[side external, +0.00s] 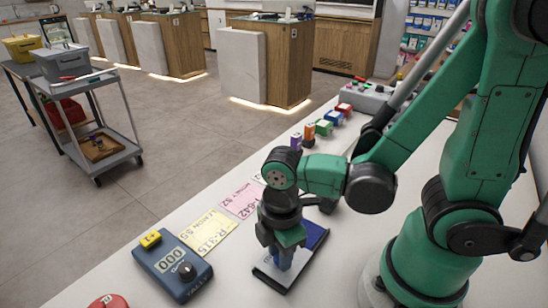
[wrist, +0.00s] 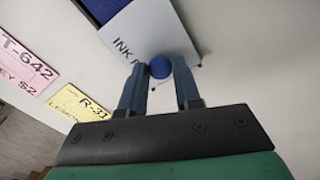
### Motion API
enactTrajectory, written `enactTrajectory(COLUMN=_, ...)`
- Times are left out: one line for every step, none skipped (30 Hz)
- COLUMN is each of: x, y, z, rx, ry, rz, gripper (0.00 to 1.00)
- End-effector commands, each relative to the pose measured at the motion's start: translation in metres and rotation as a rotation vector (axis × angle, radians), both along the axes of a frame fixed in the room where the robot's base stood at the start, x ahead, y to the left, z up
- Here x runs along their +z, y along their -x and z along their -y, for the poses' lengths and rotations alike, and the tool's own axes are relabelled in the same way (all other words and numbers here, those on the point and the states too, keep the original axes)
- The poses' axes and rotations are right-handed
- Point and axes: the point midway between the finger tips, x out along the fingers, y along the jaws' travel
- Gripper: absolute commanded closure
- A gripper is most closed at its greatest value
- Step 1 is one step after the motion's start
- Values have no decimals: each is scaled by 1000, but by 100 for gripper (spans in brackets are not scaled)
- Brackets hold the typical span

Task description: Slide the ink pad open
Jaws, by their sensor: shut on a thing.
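The ink pad has a light grey sliding lid (side external: 271,274) marked "INK", which also shows in the wrist view (wrist: 168,30). A dark blue area (side external: 314,236) is exposed beyond the lid's far edge; part of it shows at the top of the wrist view (wrist: 104,8). My gripper (side external: 284,260) points down over the lid. In the wrist view its fingers (wrist: 160,76) are shut on the round blue knob (wrist: 160,67) at the lid's near end. The gripper hides part of the pad in the side view.
A blue numbering device (side external: 172,266) with a yellow block on it lies left of the pad. Yellow (side external: 208,231) and pink (side external: 241,199) labels lie behind it. A red object (side external: 108,301) is at the front edge. Small coloured blocks (side external: 324,128) stand farther back. White counter is bare right of the pad.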

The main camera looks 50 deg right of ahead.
Motion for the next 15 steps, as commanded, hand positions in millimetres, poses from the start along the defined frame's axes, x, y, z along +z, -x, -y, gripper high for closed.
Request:
enactTrajectory(x=0, y=-1, z=0, rx=-1, ry=-1, rz=3, gripper=100)
enactTrajectory(x=0, y=-1, z=0, rx=-1, ry=-1, rz=3, gripper=63)
enactTrajectory(x=0, y=-1, z=0, rx=-1, ry=-1, rz=3, gripper=52)
enactTrajectory(x=0, y=-1, z=0, rx=-1, ry=-1, rz=2, gripper=44)
enactTrajectory(x=0, y=0, z=0, rx=-1, ry=-1, rz=1, gripper=41)
enactTrajectory(x=0, y=0, z=0, rx=0, ry=-1, rz=1, gripper=41)
enactTrajectory(x=0, y=0, z=0, rx=0, ry=-1, rz=1, gripper=41)
enactTrajectory(x=0, y=0, z=0, rx=0, ry=-1, rz=1, gripper=41)
enactTrajectory(x=0, y=0, z=0, rx=0, ry=-1, rz=1, gripper=41)
enactTrajectory(x=0, y=0, z=0, rx=0, ry=-1, rz=1, gripper=41)
enactTrajectory(x=0, y=0, z=0, rx=0, ry=-1, rz=0, gripper=41)
enactTrajectory(x=0, y=0, z=0, rx=0, ry=-1, rz=0, gripper=41)
enactTrajectory(x=0, y=0, z=0, rx=0, ry=-1, rz=0, gripper=41)
enactTrajectory(x=1, y=0, z=0, rx=0, ry=-1, rz=0, gripper=41)
enactTrajectory(x=1, y=0, z=0, rx=0, ry=0, rz=0, gripper=41)
